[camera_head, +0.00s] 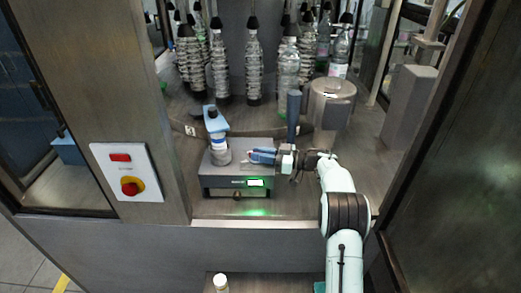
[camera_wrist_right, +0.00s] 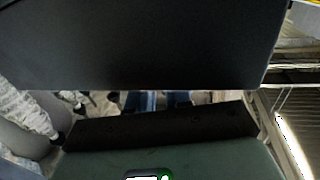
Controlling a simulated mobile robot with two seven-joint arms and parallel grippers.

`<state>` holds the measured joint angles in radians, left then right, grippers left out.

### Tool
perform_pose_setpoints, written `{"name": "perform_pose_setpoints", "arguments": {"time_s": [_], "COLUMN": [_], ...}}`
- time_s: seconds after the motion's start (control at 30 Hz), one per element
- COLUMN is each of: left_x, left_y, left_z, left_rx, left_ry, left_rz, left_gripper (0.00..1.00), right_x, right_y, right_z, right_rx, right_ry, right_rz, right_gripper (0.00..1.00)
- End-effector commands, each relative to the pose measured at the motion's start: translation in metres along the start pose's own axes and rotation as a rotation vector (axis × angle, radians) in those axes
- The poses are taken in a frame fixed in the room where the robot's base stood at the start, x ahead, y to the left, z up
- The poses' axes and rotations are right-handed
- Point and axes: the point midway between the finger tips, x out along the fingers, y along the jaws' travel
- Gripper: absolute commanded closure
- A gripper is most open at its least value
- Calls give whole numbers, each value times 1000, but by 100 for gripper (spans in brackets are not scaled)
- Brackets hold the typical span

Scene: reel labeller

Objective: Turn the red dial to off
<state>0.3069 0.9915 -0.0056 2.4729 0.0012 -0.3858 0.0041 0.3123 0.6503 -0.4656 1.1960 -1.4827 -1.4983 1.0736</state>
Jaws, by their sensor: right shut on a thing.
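The red dial (camera_head: 130,188) sits on a yellow round plate on the white panel (camera_head: 104,168), on the grey post at the left. A red rectangular part (camera_head: 120,158) is above it. The dial's setting is too small to read. My right gripper (camera_head: 262,156) is far to the right of the dial, at the top of a grey box-shaped device. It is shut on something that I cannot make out. The wrist view is mostly blocked by a dark flat surface (camera_wrist_right: 140,45); the dial does not show there. My left gripper is not in view.
The grey device (camera_head: 218,180) has a green-lit display. A bottle with a blue top (camera_head: 218,140) stands beside my right gripper. Several clear bottles (camera_head: 253,68) are behind. A dark upright handle (camera_head: 294,112) and a grey cylinder (camera_head: 332,105) are close to my arm.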

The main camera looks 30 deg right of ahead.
Motion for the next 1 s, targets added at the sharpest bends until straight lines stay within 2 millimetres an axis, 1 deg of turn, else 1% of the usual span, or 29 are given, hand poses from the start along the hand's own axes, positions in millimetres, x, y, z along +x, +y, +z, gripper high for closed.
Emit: {"name": "perform_pose_setpoints", "arguments": {"time_s": [0.03,0.2,0.43,0.7,1.0], "left_x": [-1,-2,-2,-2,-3], "left_y": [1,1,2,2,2], "left_z": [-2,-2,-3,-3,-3], "left_rx": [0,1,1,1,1], "left_ry": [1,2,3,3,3], "left_rz": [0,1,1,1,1], "left_gripper": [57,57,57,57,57], "right_x": [0,1,1,2,2], "right_y": [3,3,3,3,3], "right_z": [-2,-1,-1,-1,-2], "right_rx": [-6,-6,-6,-4,-4], "right_ry": [4,4,5,5,5], "right_rz": [-24,-110,-188,-229,-233], "right_gripper": [100,100,100,100,100]}}
